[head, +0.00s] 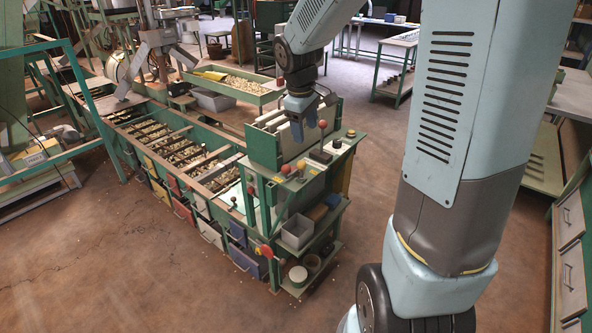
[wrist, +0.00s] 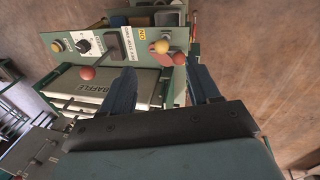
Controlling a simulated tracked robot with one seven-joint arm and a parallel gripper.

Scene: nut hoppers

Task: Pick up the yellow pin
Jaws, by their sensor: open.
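A yellow ball-topped pin (wrist: 162,46) stands on the green control panel in the wrist view, close beside a red ball (wrist: 178,58). In the head view my gripper (head: 304,127) hangs pointing down over the end of the hopper bench, above the panel. No contact with the pin shows.
Another red ball (wrist: 87,72) stands beside the pale BAFFLE plate (wrist: 110,91). The panel bears a black dial (wrist: 83,43) and a yellow button (wrist: 57,46). The long green bench (head: 150,150) holds nut bins; a nut tray (head: 240,84) stands behind. Open floor (head: 350,250) lies right.

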